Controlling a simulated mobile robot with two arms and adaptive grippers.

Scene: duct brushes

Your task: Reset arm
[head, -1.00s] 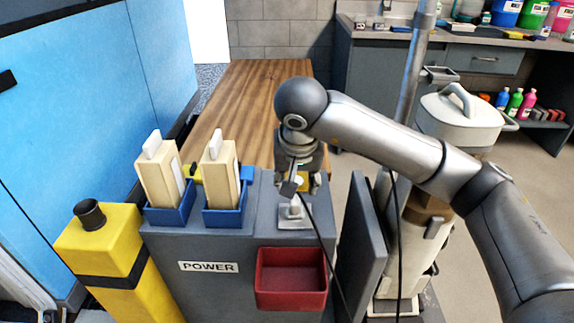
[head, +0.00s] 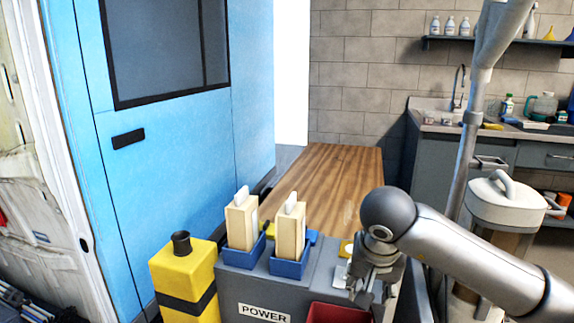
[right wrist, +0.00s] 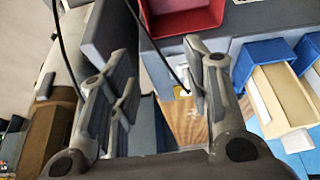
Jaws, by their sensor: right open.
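My right gripper (head: 362,282) is at the right end of the grey cabinet marked POWER (head: 240,290), its arm coming in from the right. In the right wrist view its two fingers (right wrist: 162,80) stand apart with nothing held between them. A red bin (head: 335,313) on the cabinet's front is partly cut off below the gripper; it also shows in the right wrist view (right wrist: 185,15). Two cream packs (head: 241,222) (head: 290,228) stand upright in blue holders (head: 290,268) on the cabinet top, left of the gripper. My left gripper is not in view.
A yellow canister (head: 183,275) stands left of the cabinet. A wooden table (head: 335,185) lies behind it, its top mostly clear. A blue panelled wall (head: 165,180) is at left. A grey lidded container (head: 498,205) and a grey pole (head: 468,140) are at right.

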